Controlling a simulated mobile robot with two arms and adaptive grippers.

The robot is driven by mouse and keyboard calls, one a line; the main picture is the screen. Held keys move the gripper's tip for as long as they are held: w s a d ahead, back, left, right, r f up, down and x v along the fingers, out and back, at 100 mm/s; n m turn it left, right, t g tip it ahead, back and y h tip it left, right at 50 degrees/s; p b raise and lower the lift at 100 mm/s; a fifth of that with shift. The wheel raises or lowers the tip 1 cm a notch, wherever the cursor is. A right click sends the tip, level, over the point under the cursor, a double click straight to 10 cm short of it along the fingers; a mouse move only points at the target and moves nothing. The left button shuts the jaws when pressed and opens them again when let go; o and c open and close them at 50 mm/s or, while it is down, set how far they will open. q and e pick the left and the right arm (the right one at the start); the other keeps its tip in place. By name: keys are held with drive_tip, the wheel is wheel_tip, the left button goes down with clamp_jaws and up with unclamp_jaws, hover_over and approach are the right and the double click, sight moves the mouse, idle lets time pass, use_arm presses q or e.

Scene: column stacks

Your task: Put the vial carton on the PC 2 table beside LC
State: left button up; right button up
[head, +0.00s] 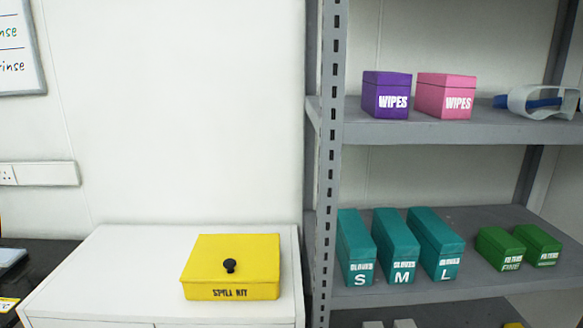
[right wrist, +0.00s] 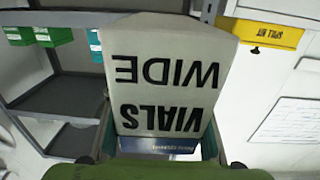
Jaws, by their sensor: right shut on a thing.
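The vial carton (right wrist: 170,55) is a white box with the black words VIALS WIDE, upside down in the right wrist view. My right gripper (right wrist: 160,130) is shut on it, with a finger at each side of the carton. The carton's far side is hidden. The carton and both grippers are outside the head view. No table marked PC 2 and nothing marked LC can be made out in either view.
A grey shelf rack (head: 440,130) holds wipes boxes, goggles (head: 540,100), teal glove boxes (head: 398,248) and green filter boxes (head: 515,248). A yellow spill kit (head: 232,268) sits on a white cabinet (head: 110,275). A dark surface (head: 40,252) is at far left.

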drive_tip(key=shift+s+f, duration=0.2)
drive_tip(key=shift+s, duration=0.7)
drive_tip(key=shift+s+f, duration=0.15)
drive_tip(key=shift+s, duration=0.75)
drive_tip(key=w+a+r+n+g+y, duration=0.2)
drive_tip(key=w+a+n+g+y, duration=0.2)
drive_tip(key=a+y, duration=0.4)
drive_tip(key=w+a+r+n+g+y, duration=0.3)
drive_tip(key=w+a+n+g+y, duration=0.1)
drive_tip(key=a+n+y, duration=0.4)
drive_tip(key=shift+a+n+g, duration=0.3)
drive_tip(key=shift+a+g, duration=0.2)
drive_tip(key=shift+g, duration=0.4)
